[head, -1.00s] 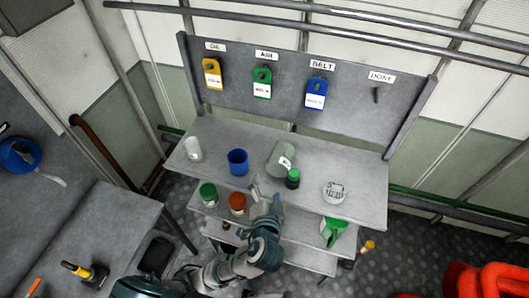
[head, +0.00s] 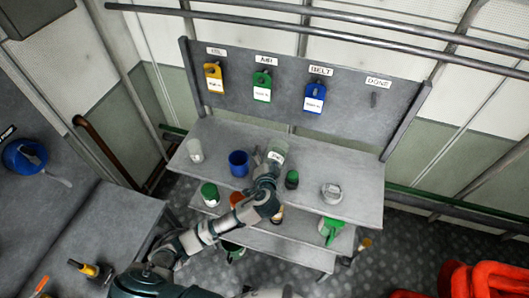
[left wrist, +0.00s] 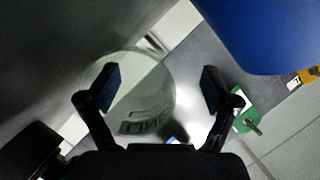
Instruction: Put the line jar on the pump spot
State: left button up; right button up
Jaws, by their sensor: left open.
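The line jar (head: 278,148) is a pale green, see-through jar on the top shelf, partly hidden behind my left gripper (head: 270,172) in the head view. In the left wrist view the round jar (left wrist: 145,85) shows dark lettering that seems to read LINE, upside down. My left gripper (left wrist: 160,88) is open, with its left finger overlapping the jar and its right finger clear of it in the picture. I cannot tell whether either touches. I cannot make out a marked pump spot. My right gripper is not in view.
A blue cup (head: 238,163) and a pale jar (head: 195,151) stand left of the line jar. A lettered round item (head: 331,193) sits farther right. Tags hang on the back panel (head: 345,98).

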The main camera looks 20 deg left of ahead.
pick_arm(q)
jog(key=shift+f, duration=0.15)
grip_shut()
dwell(0.4)
